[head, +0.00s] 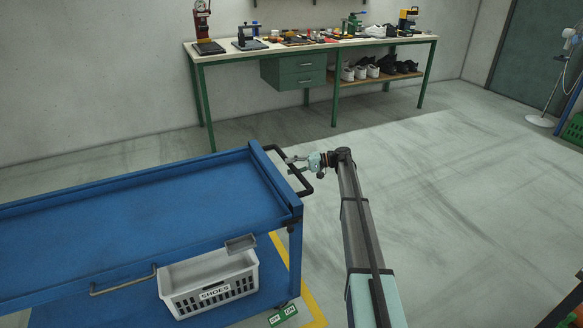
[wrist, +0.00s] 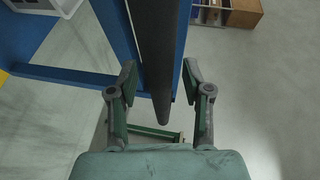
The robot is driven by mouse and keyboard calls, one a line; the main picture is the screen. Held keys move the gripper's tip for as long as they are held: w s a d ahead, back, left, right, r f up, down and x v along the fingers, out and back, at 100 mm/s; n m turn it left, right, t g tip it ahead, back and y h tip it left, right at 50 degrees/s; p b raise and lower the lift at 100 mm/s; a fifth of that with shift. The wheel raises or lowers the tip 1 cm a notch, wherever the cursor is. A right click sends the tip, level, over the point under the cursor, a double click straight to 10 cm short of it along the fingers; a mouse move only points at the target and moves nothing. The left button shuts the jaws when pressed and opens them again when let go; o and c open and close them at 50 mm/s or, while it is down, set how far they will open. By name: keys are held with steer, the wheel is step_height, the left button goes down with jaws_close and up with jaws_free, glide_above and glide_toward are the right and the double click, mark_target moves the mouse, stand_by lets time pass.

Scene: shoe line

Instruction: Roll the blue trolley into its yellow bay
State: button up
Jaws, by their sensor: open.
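The blue trolley (head: 130,215) fills the left of the head view, its left end out of frame. A black push handle (head: 304,182) sticks out from its right end. My gripper (head: 292,164) is at this handle, with its jaws open. In the wrist view the dark handle bar (wrist: 155,60) runs between the two spread fingers of my gripper (wrist: 159,72), and contact cannot be told. A yellow floor line (head: 316,308) of the bay shows beside and below the trolley's right end. The rest of the bay's outline is hidden.
A white SHOES basket (head: 208,292) sits on the trolley's lower level. A green-legged workbench (head: 325,46) with tools and shoes stands along the back wall. A stand with a round white base (head: 540,121) is at far right. The floor right of the trolley is clear.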

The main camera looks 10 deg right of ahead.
steer(key=v, duration=1.1)
steer(key=shift+d+r, duration=0.2)
steer(key=shift+d, duration=0.15)
steer(key=shift+s, duration=0.1)
steer(key=shift+d, duration=0.1)
